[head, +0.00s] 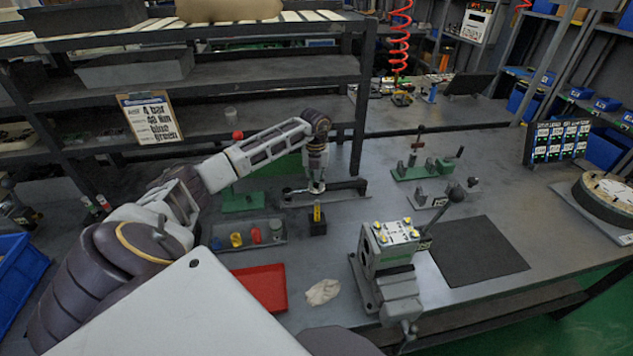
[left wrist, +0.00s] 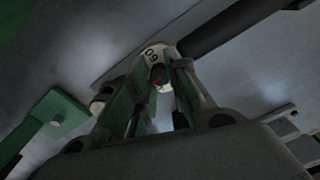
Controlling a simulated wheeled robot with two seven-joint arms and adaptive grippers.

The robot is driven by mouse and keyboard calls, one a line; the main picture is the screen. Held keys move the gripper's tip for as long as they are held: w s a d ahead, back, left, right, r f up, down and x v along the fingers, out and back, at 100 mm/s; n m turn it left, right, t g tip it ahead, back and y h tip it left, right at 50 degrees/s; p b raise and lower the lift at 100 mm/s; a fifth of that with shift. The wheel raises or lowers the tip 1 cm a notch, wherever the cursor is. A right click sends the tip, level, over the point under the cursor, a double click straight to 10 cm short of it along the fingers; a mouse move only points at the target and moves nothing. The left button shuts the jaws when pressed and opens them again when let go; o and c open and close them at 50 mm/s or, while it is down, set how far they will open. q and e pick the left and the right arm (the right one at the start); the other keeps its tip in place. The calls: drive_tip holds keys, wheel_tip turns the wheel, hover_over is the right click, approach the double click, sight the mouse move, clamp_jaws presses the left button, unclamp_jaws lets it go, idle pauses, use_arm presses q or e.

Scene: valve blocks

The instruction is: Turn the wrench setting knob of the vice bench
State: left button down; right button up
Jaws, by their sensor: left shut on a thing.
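A wrench with a dark bar (head: 345,187) lies on a grey stand at the back middle of the bench. In the left wrist view its dark handle (left wrist: 225,28) runs to the upper right, and a pale dial plate (left wrist: 151,54) bears the digits "60". The setting knob (left wrist: 159,76), dark with a small red mark, sits just below the plate. My left gripper (head: 316,187) reaches down from above onto the wrench's left end. Its green-padded fingers (left wrist: 160,95) are shut on the knob, one on each side. They hide part of it. My right gripper is not in view.
A vice (head: 390,245) stands at the front right beside a dark mat (head: 478,252). A shelf rack (head: 240,75) rises behind.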

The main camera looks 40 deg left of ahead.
sight(316, 184)
use_arm(q)
drive_tip(key=shift+m, duration=0.8)
drive_tip(key=c, duration=1.6)
unclamp_jaws()
drive_tip(key=shift+r, duration=0.1)
wheel_tip(316, 184, up, 12)
drive_tip(key=shift+s, duration=0.1)
